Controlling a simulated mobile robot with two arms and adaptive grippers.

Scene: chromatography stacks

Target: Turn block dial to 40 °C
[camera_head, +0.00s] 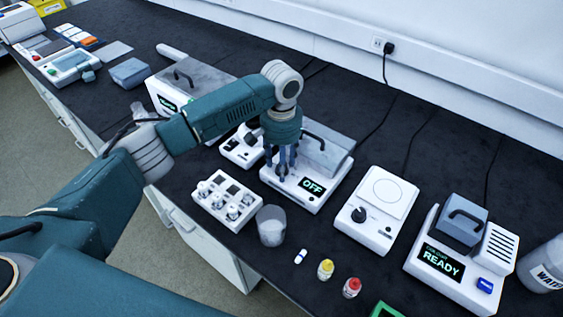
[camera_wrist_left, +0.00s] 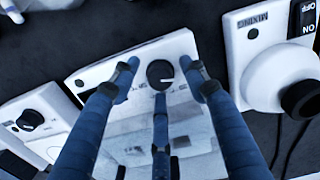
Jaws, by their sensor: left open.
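The heating block (camera_head: 322,152) is a white unit with a grey lidded top, and its display reads OFF (camera_head: 312,186). Its dial (camera_wrist_left: 159,74) is a round black knob with a white pointer mark, seen on the white front panel in the left wrist view. My left gripper (camera_head: 281,168) points down over the left part of that panel, with its fingers open. In the wrist view the gripper (camera_wrist_left: 162,82) has its fingertips spread around the dial, with visible gaps. The fingers hide the dial in the head view. The scale print is too small to read. My right gripper is not in view.
A mixing unit (camera_wrist_left: 275,75) stands close on one side of the block. A white plate unit with a black knob (camera_head: 370,215) stands on the other. A vial rack (camera_head: 226,200), a clear beaker (camera_head: 271,226) and two capped vials (camera_head: 326,269) stand toward the bench's front edge.

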